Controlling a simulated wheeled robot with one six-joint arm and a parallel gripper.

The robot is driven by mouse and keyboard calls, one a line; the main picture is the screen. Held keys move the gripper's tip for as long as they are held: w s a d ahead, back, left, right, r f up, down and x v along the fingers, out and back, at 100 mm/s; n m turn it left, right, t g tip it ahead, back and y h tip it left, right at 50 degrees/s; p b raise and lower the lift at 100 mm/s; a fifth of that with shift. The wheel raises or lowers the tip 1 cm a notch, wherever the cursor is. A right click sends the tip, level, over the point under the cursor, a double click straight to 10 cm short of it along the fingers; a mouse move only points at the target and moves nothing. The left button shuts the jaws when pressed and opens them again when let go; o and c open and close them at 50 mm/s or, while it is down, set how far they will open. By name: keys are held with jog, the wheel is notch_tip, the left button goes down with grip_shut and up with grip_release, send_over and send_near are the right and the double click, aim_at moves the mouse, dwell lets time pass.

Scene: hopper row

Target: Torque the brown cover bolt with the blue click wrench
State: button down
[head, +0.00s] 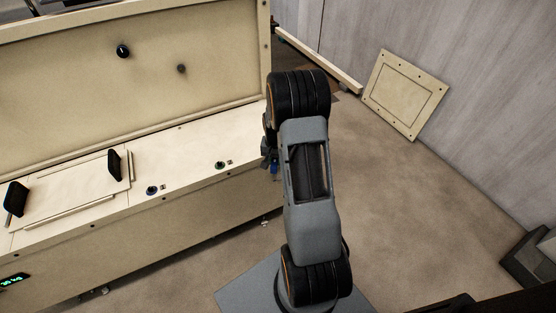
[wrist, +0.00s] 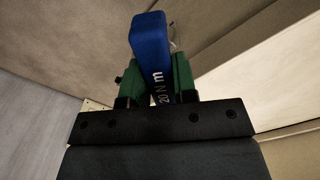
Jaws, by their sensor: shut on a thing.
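The blue click wrench (wrist: 150,40) fills the middle of the wrist view, with "20 N m" printed on it in white. My gripper (wrist: 156,80) is shut on it, a green finger pad on each side. In the head view my arm hides most of the gripper, and a small bit of blue (head: 274,168) shows at its left edge, beside the bench's right end. A bolt with a blue ring (head: 152,190) and one with a green ring (head: 220,165) sit on the bench top. I cannot make out a brown cover bolt.
The cream hopper bench (head: 190,210) runs along the left, with a panel behind it carrying a black knob (head: 123,51) and a small dark round part (head: 182,68). A lid with black handles (head: 75,190) lies on it. A cream plate (head: 405,94) leans on the right wall. Floor between is clear.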

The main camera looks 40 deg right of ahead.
jog(key=shift+w+a+f+m, duration=0.1)
jog(key=shift+w+a+m, duration=0.4)
jog(key=shift+m, duration=0.1)
dwell(0.3)
jog(key=w+a+m, duration=0.1)
jog(key=w+m, duration=0.1)
jog(key=shift+a+m, duration=0.2)
jog(key=shift+m, duration=0.1)
jog(key=shift+w+r, duration=0.1)
jog(key=shift+r, duration=0.1)
dwell(0.3)
